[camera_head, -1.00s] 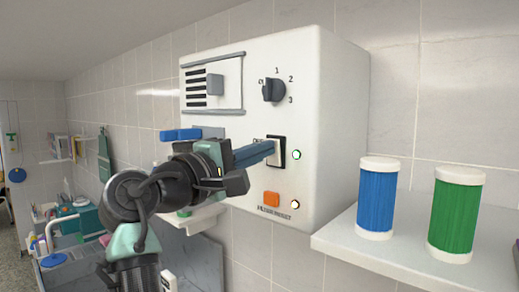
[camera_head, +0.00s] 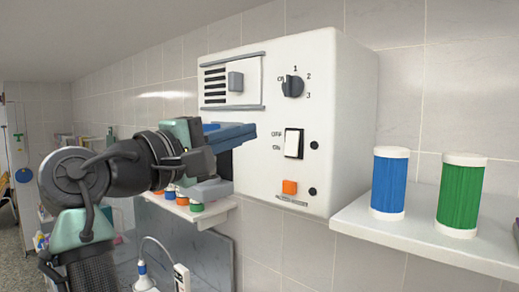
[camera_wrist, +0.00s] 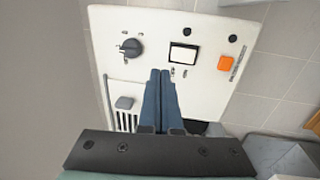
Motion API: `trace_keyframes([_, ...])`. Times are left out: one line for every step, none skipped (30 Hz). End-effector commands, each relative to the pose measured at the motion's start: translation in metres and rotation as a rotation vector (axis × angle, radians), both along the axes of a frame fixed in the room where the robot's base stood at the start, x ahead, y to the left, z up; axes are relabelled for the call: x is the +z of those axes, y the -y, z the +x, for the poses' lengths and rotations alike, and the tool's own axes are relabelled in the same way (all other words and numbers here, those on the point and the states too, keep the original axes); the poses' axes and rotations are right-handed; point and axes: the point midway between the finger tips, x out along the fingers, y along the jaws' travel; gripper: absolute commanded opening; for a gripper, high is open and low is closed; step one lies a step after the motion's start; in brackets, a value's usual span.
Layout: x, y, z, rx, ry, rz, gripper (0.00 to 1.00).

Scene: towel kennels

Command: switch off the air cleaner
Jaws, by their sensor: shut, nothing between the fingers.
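The air cleaner is a white box (camera_head: 340,130) on the tiled wall, and it fills much of the wrist view (camera_wrist: 215,105). On its front is a white rocker switch (camera_head: 292,143) in a dark frame, also seen in the wrist view (camera_wrist: 183,53). The small letters beside it are hard to read. Two round lamps, an upper one (camera_head: 314,145) and a lower one (camera_head: 312,191), are dark. My gripper (camera_head: 252,131) is shut and empty, left of the switch and apart from it. Its blue fingers (camera_wrist: 160,74) point towards the panel.
A grey dial (camera_head: 292,86), a slider (camera_head: 235,81) and an orange button (camera_head: 289,187) share the panel. A shelf (camera_head: 430,240) at right holds a blue cylinder (camera_head: 388,184) and a green one (camera_head: 461,195). Coloured-capped items stand on a shelf (camera_head: 215,216) below my gripper.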

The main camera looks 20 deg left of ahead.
Motion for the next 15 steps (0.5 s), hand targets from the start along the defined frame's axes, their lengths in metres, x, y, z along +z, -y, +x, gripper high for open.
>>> trace_keyframes([-0.002,-0.004,-0.010,0.003,0.004,0.002,0.00])
trace_keyframes([-0.001,-0.005,-0.014,0.002,0.003,0.002,0.00])
trace_keyframes([0.001,-0.007,-0.019,0.002,0.002,0.001,0.00])
trace_keyframes([0.001,-0.009,-0.022,0.002,0.002,0.001,0.00])
trace_keyframes([0.002,-0.010,-0.025,0.003,0.002,0.001,0.00])
trace_keyframes([0.003,-0.011,-0.029,0.002,0.002,0.001,0.00])
trace_keyframes([0.004,-0.011,-0.030,0.002,0.002,0.000,0.00])
trace_keyframes([0.004,-0.012,-0.032,0.001,0.001,0.000,0.00])
trace_keyframes([0.005,-0.012,-0.033,0.001,0.001,0.000,0.00])
trace_keyframes([0.005,-0.012,-0.034,0.001,0.001,0.000,0.00])
trace_keyframes([0.005,-0.012,-0.034,0.001,0.001,0.000,0.00])
trace_keyframes([0.006,-0.013,-0.034,0.000,0.000,-0.001,0.00])
trace_keyframes([0.006,-0.012,-0.034,0.000,0.000,-0.001,0.00])
trace_keyframes([0.006,-0.012,-0.034,0.000,0.000,-0.001,0.00])
trace_keyframes([0.006,-0.012,-0.034,0.000,0.000,-0.001,0.00])
